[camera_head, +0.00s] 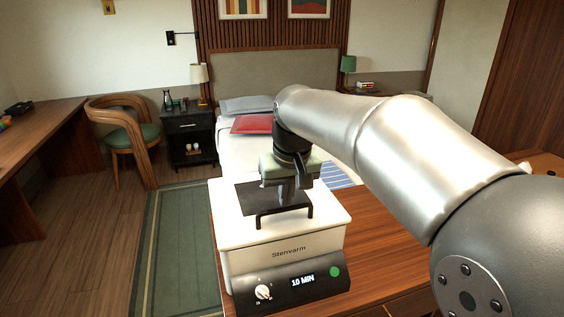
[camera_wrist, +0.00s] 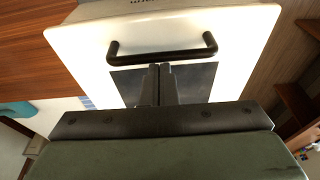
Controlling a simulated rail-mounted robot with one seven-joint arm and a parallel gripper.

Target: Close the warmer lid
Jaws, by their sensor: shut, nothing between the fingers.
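The warmer (camera_head: 283,255) is a white box marked "Stenvarm" on the wooden counter. Its white lid (camera_head: 232,228) lies down over the body, looking flat or nearly flat; I cannot tell if a thin gap is left. The lid has a dark window panel (camera_head: 250,196) and a black bar handle (camera_head: 285,211) near its front edge. The wrist view shows the lid (camera_wrist: 240,35) and handle (camera_wrist: 165,54) too. My gripper (camera_head: 284,203) is shut and empty, pointing down over the panel just behind the handle. Its fingertips (camera_wrist: 160,68) are close to the panel; contact is unclear.
The warmer's front has a dial (camera_head: 263,292), a "10 MIN" display and a green button (camera_head: 335,272). Bare wooden counter (camera_head: 375,245) lies to the right. A bed with a red pillow (camera_head: 252,124) stands behind, a chair (camera_head: 125,135) at left.

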